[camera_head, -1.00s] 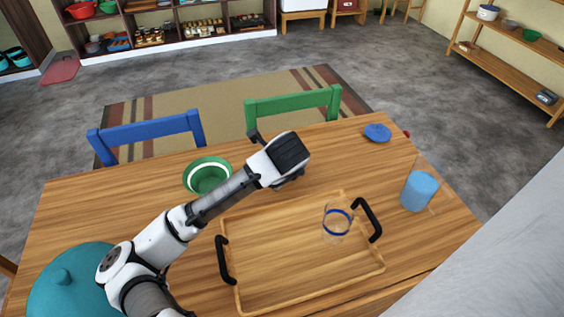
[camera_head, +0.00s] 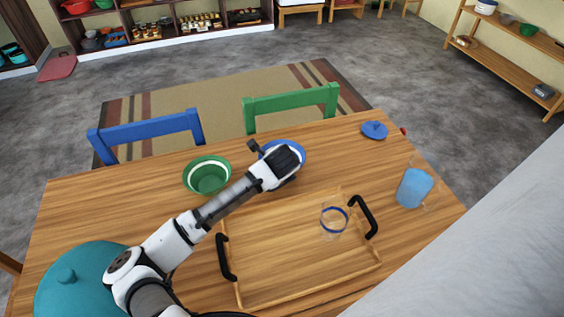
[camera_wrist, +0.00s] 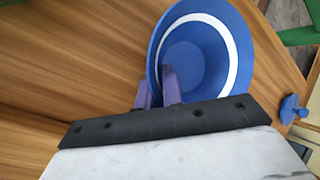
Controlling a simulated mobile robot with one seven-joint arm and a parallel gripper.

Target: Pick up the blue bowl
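The blue bowl with a white band (camera_wrist: 205,50) fills the upper right of the wrist view. In the head view its blue rim (camera_head: 297,151) shows behind my gripper (camera_head: 274,160), which hides much of it. In the wrist view the purple fingers of my gripper (camera_wrist: 156,90) are close together at the bowl's near wall, one inside and one outside. They look closed on the rim. I cannot tell whether the bowl is clear of the table.
A green bowl (camera_head: 207,175) stands left of my gripper. A tray (camera_head: 300,289) with a clear glass (camera_head: 334,218) lies in front. A blue cup (camera_head: 414,188), a blue lid (camera_head: 374,130) and a teal pot (camera_head: 70,290) are also on the table. Blue and green chairs stand behind it.

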